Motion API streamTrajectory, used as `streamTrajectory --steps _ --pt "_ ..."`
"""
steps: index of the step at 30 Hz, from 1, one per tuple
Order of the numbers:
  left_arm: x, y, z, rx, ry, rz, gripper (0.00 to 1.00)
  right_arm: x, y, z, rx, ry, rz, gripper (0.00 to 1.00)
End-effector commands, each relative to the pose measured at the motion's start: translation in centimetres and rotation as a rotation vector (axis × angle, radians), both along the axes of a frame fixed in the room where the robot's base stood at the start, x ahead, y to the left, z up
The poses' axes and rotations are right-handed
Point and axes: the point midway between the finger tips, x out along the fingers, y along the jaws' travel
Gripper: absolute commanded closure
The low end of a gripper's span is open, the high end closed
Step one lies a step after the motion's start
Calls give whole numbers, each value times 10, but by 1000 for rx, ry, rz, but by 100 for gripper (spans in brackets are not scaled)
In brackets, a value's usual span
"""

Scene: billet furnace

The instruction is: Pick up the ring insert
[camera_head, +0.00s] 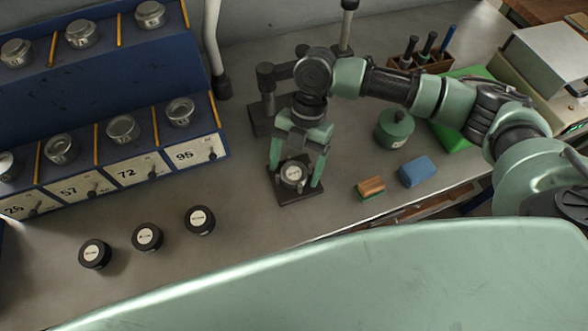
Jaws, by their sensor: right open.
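A small round metal piece with a pale, marked top (292,173) stands on a dark square base (300,197); I take it for the ring insert, but cannot be sure. My right gripper (295,177) points down over it. Its two green fingers are apart, one on each side of the piece. I cannot tell whether they touch it. My left gripper is out of view.
Three black round pieces with white labels (147,237) lie at the front left. A blue stepped rack (190,150) holds several metal cylinders above numbered cards. A green lidded pot (394,128), a blue block (418,171) and a wooden-backed brush (371,186) are at right.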

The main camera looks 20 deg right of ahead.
Motion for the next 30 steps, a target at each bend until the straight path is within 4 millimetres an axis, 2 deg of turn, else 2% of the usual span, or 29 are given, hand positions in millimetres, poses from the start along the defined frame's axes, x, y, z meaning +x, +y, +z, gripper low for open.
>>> streamTrajectory --steps 7,15,16,26,30 --pt "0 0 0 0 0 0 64 -1 0 -2 0 -1 1 19" --pt "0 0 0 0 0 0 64 0 0 -2 -1 -1 0 94" --pt "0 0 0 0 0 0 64 0 0 -2 -1 -1 0 100" --pt "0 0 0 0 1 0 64 0 1 0 2 -3 0 100" --pt "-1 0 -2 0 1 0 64 1 1 7 2 -3 1 100"
